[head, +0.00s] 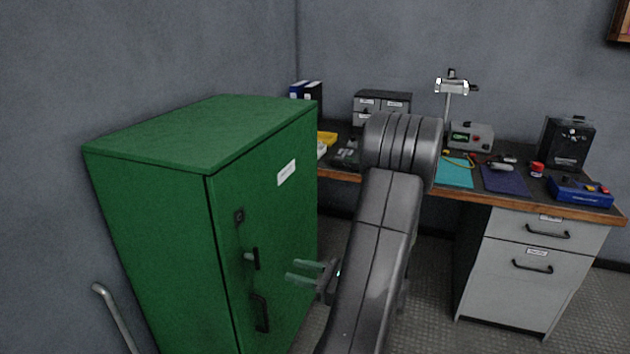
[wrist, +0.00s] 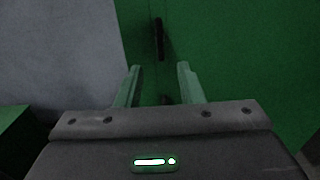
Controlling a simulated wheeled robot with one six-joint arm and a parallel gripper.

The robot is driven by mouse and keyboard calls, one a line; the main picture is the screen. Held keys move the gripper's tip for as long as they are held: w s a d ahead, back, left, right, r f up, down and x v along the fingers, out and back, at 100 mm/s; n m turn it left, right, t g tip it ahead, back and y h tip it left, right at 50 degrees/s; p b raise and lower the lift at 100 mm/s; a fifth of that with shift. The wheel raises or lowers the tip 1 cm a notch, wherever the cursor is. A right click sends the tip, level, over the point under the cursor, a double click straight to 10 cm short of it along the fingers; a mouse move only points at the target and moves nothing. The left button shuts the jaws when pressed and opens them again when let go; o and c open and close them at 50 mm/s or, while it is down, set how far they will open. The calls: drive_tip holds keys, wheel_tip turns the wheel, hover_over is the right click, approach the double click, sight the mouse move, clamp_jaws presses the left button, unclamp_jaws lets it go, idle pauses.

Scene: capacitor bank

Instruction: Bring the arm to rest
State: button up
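My gripper (head: 302,272) is in front of the door of a green cabinet (head: 200,133), pointing left toward it. In the wrist view my gripper (wrist: 159,72) shows its two pale fingers apart, with nothing held between them. The cabinet door (wrist: 235,50) fills the space beyond the fingers, and a dark handle (wrist: 159,38) stands upright ahead of them. My arm is bent, and its links cover part of the workbench in the head view.
A workbench (head: 600,213) with grey drawers (head: 530,275) stands behind and right, holding instruments, a lamp (head: 455,88), a teal mat (head: 455,173) and a blue box (head: 580,191). A grey bent pipe (head: 115,315) is at lower left. Some floor (head: 425,280) is free before the bench.

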sight(259, 261)
drive_tip(key=b+x, duration=0.1)
drive_tip(key=x, duration=1.1)
drive_tip(key=shift+d, duration=0.15)
